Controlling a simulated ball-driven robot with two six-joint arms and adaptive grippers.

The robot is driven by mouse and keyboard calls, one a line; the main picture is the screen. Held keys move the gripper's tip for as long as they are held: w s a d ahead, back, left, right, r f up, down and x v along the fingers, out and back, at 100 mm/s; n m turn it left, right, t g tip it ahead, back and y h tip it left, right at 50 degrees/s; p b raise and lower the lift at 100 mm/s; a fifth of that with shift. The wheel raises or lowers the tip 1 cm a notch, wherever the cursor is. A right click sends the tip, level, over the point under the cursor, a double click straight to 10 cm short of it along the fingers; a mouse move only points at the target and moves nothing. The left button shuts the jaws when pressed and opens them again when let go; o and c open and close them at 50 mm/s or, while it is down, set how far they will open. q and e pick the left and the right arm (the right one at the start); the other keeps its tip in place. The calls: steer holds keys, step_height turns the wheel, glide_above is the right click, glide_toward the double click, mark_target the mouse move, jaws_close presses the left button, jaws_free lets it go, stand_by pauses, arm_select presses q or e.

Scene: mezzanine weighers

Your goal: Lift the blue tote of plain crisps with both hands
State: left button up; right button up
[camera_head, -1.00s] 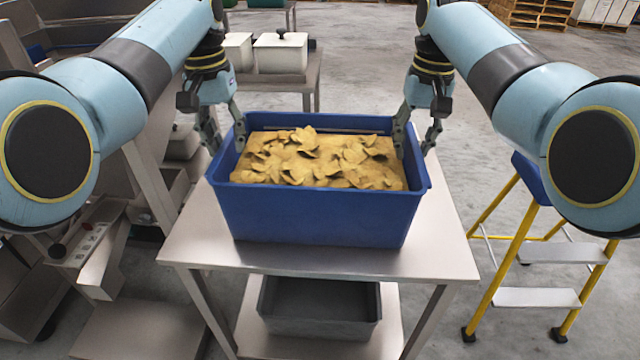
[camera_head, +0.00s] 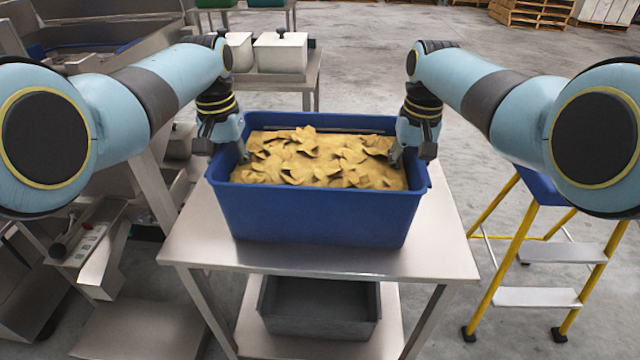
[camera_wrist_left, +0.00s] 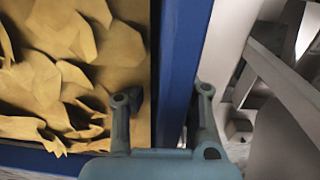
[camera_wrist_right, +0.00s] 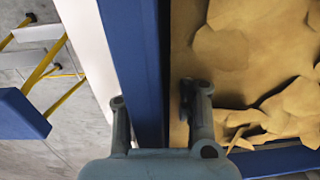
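The blue tote (camera_head: 318,215) stands upright on a steel table, filled with yellow plain crisps (camera_head: 320,160). My left gripper (camera_head: 230,150) is down at the tote's left wall, and my right gripper (camera_head: 407,150) is at its right wall. In the left wrist view, the left gripper's spread fingers (camera_wrist_left: 163,100) straddle the tote wall (camera_wrist_left: 180,60), one finger inside over the crisps. In the right wrist view, the right gripper's fingers (camera_wrist_right: 160,95) straddle the opposite wall (camera_wrist_right: 130,50) the same way. Both look open, with gaps beside the wall. The fingertips are partly hidden.
The steel table (camera_head: 440,240) has bare top around the tote. A grey bin (camera_head: 318,308) sits on its lower shelf. A yellow-legged step stool (camera_head: 540,250) stands to the right. Steel machinery (camera_head: 90,250) is at left. White tubs (camera_head: 280,52) stand on a table behind.

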mark_target(230, 149)
arm_select(q)
jaws_close()
arm_select(e)
jaws_close()
arm_select(q)
steer(key=shift+w+r, duration=0.1)
steer(key=shift+r, duration=0.1)
arm_select(e)
steer(key=shift+r, duration=0.2)
